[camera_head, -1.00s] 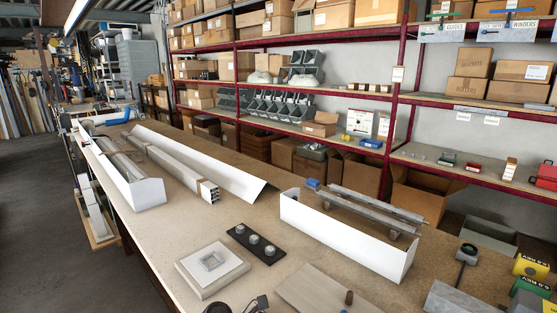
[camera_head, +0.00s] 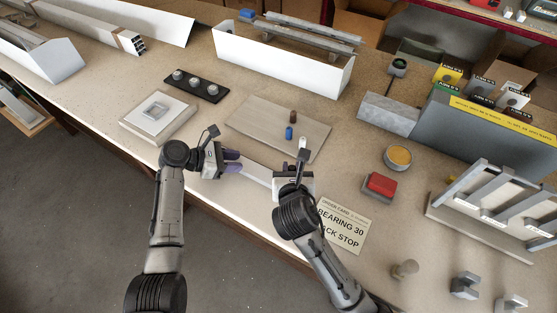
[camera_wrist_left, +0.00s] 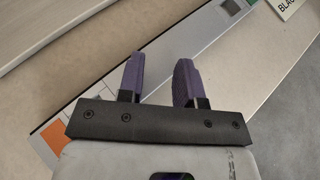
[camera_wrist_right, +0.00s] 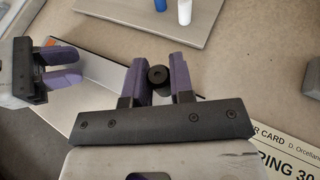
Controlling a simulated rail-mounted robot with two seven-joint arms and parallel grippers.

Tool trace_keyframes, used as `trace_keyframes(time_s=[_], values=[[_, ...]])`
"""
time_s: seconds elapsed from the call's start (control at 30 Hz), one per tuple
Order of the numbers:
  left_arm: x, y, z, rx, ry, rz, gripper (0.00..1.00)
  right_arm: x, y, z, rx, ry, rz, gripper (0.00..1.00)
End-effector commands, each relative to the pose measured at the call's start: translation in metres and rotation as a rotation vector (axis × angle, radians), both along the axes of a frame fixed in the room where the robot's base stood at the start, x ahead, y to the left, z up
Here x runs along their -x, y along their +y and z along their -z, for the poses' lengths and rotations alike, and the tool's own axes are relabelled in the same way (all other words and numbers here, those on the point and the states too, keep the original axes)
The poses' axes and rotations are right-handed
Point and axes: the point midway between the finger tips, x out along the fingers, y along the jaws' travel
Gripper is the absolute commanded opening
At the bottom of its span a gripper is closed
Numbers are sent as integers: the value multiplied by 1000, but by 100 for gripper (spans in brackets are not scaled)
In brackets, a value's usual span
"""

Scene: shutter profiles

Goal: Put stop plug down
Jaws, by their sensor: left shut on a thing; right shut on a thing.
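My right gripper (camera_wrist_right: 160,65) is shut on a small black round stop plug (camera_wrist_right: 158,77) with a hole in its end; the head view hides this plug behind the gripper. A brown plug (camera_head: 292,117), a blue plug (camera_head: 289,132) and a white plug (camera_head: 302,143) stand on a flat beige board (camera_head: 252,125) just beyond that gripper. My left gripper (camera_head: 232,162) is shut on a long flat pale profile (camera_head: 256,173), its fingers either side of it (camera_wrist_left: 158,75). The profile runs diagonally beneath both grippers in the wrist views.
An order card (camera_head: 343,226) reading "BEARING 30" and "CK STOP" lies right of my right gripper. A white square fixture (camera_head: 158,117) lies at the left, near the table edge.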

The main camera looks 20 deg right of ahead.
Motion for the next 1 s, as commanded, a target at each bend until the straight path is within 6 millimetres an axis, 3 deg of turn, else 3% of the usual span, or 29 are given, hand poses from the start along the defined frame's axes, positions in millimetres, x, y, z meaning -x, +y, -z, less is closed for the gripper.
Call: trace_keyframes(time_s=[0.03,0.4,0.83,0.87,1.0], values=[[8,3,22,-24,39,6,19,-7,7,3,-2,0,-21,0],[8,3,22,-25,39,6,19,-17,18,45,-6,-1,-60,0],[8,3,23,-25,38,5,19,-16,17,60,-4,10,-58,0],[8,3,23,-25,38,5,19,-15,17,61,-3,10,-58,25],[8,3,23,-25,38,5,19,-15,17,60,-3,10,-59,38]])
